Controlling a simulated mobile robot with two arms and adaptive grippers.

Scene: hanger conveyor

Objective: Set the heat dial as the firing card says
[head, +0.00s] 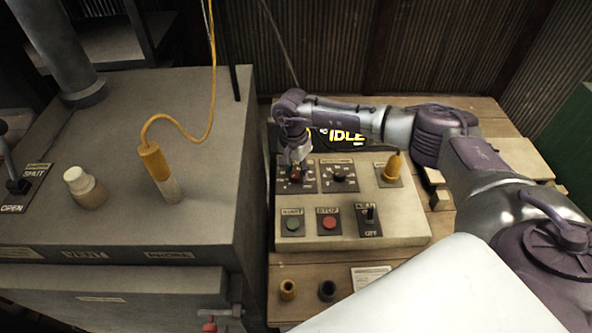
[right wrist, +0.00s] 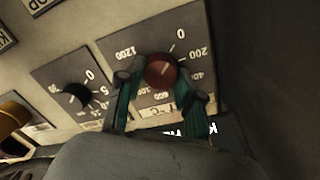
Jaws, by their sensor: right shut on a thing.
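The heat dial is a red knob (right wrist: 161,72) on a dark plate with numbers from 0 to 1200, upside down in the right wrist view. Its white pointer line is aimed between the marks and the 0 at the upper right of the plate. In the head view the red knob (head: 296,174) is at the upper left of the control panel. My right gripper (right wrist: 158,84) has its teal finger pads on both sides of the knob, shut on it; it also shows in the head view (head: 297,160). A pale card (head: 370,277) lies at the panel's front, its text too small to read. My left gripper is not seen.
Beside the heat dial is a black dial (head: 339,177). Below are a green button (head: 292,223), a red button (head: 328,222) and a toggle switch (head: 370,214). An amber lamp (head: 394,167) stands at right. A display reads IDLE (head: 346,138). The kiln body (head: 215,170) stands left.

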